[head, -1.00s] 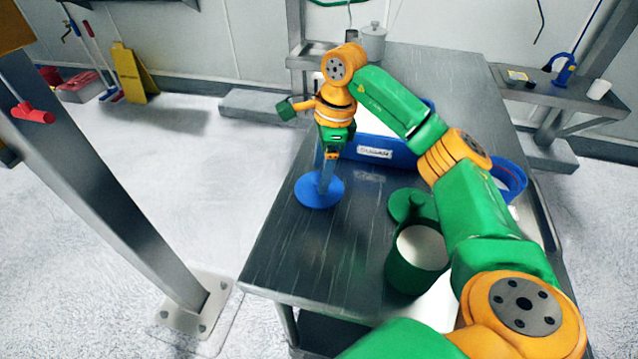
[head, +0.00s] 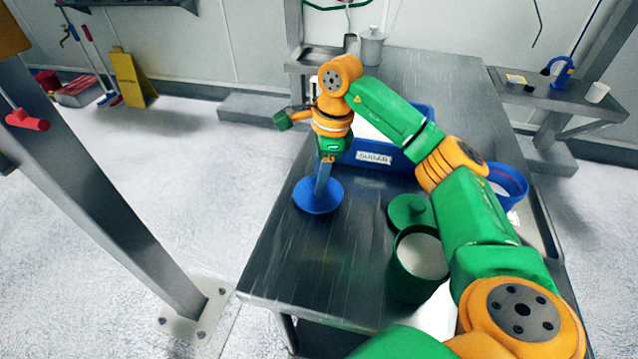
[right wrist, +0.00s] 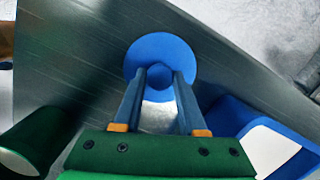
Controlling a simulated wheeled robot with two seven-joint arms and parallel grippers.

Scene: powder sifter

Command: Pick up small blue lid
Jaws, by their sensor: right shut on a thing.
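The small blue lid (head: 318,200) is a round disc with a knob, at the left side of the metal table. In the right wrist view the blue lid (right wrist: 165,47) lies beyond the fingertips, with its round knob between them. My right gripper (head: 323,182) points down over the lid, its two fingers (right wrist: 159,78) shut on the knob. I cannot tell whether the lid touches the table or is slightly above it. My left gripper is not in view.
A blue bin labelled sugar (head: 405,160) stands behind the gripper. A green container of white powder (head: 402,280) and a green lid (head: 408,207) are at the front right. A blue round container (head: 512,178) is further right. Bare table (head: 310,265) lies in front of the lid.

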